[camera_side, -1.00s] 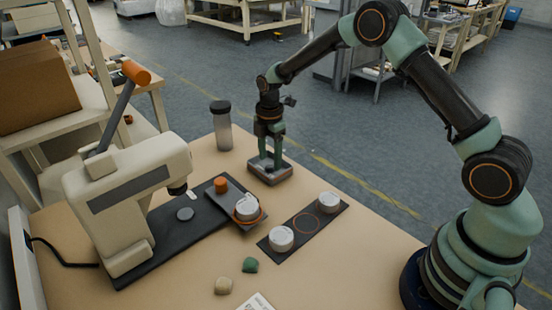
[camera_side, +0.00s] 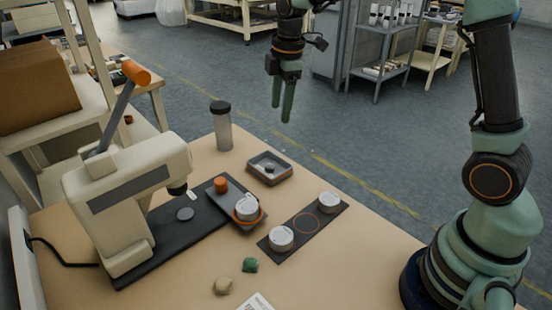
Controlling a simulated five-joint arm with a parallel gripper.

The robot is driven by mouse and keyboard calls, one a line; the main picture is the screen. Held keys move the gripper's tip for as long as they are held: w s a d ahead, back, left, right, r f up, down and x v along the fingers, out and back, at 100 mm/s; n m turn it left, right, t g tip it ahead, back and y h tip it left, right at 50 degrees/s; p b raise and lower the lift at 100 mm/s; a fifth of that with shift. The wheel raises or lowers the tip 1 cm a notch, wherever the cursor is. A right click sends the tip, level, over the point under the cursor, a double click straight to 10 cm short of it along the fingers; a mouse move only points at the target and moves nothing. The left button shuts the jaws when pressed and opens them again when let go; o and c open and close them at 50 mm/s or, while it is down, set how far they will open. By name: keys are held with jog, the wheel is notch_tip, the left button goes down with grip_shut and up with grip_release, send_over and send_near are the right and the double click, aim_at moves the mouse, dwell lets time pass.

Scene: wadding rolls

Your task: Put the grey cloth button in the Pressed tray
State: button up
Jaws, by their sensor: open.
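A small dark grey tray (camera_side: 251,172) with raised walls sits at the far edge of the table; I cannot read a label on it. A small greyish piece (camera_side: 269,168) lies inside it, apparently the grey cloth button, though it is too small to be certain. My gripper (camera_side: 281,112) hangs high above and beyond the tray, with its two green fingers pointing down, slightly apart. It is open, nothing shows between the fingers, and it touches nothing.
A capped bottle (camera_side: 221,128) stands left of the tray. White round pieces (camera_side: 281,238) sit on a dark strip. Green and beige lumps lie in front.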

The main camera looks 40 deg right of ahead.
jog(key=s+r+m+t, duration=0.2)
jog(key=s+m, duration=0.5)
jog(key=s, duration=0.2)
jog(key=s+r+m+t, duration=0.2)
jog(key=s+m, duration=0.4)
jog(key=s, duration=0.3)
jog(key=shift+a+r+m, duration=0.2)
jog(key=shift+r+m, duration=0.2)
jog(key=shift+r, duration=0.15)
